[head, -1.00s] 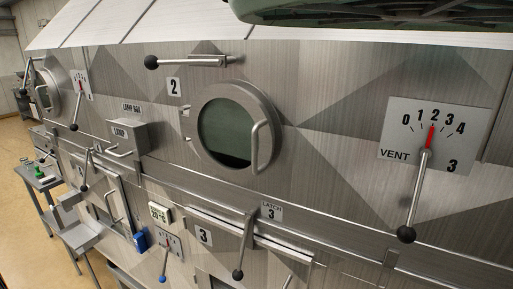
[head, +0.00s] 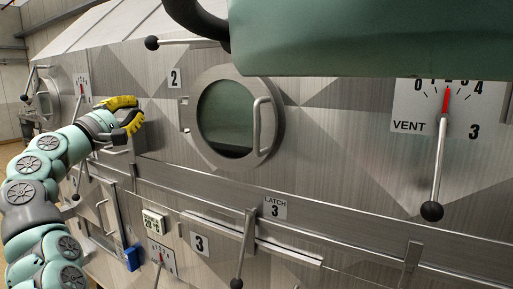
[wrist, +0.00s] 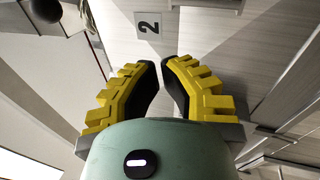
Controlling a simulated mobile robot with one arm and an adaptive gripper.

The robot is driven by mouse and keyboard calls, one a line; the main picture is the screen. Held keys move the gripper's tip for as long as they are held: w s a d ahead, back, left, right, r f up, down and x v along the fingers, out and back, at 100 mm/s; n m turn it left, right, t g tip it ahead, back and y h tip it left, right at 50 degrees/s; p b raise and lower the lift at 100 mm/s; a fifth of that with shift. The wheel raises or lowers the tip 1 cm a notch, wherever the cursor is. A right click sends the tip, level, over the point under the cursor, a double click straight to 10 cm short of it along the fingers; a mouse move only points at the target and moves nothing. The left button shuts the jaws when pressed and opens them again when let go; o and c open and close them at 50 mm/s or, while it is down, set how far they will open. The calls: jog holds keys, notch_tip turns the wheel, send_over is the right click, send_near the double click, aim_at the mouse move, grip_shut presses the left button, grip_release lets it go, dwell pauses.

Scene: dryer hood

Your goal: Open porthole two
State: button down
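Porthole two (head: 226,112) is a round, dark green glass window in a thick metal ring, right of the "2" plate (head: 174,78) in the head view. It looks shut against the panel. Its bar handle (head: 258,125) is on the right side of the ring. Above it, a lever with a black ball knob (head: 152,43) lies nearly level, its right end hidden by a green part of mine. My gripper (head: 138,113), with yellow-padded fingers, is left of the porthole, apart from it and empty. In the wrist view the fingertips (wrist: 165,70) stand apart with a gap.
The vent lever (head: 439,165) hangs down at the right. Below are the latch 3 lever (head: 245,245) and a long ledge. A small porthole (head: 45,100) and a lever are at the far left. The panel between porthole two and the vent plate is clear.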

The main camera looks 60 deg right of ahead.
jog(key=s+d+m+g+y+b, duration=0.2)
jog(key=s+m+g, duration=0.5)
jog(key=s+g, duration=0.4)
jog(key=m+g+y, duration=0.3)
jog(key=m+y, duration=0.1)
jog(key=y, duration=0.1)
send_near(273, 117)
jog(key=p+x, duration=0.4)
jog(key=shift+s+d+r, duration=0.1)
jog(key=shift+d+r, duration=0.05)
jog(key=shift+d, duration=0.1)
jog(key=shift+p+x, duration=0.55)
jog(key=shift+x, duration=0.25)
jog(key=shift+a, duration=0.15)
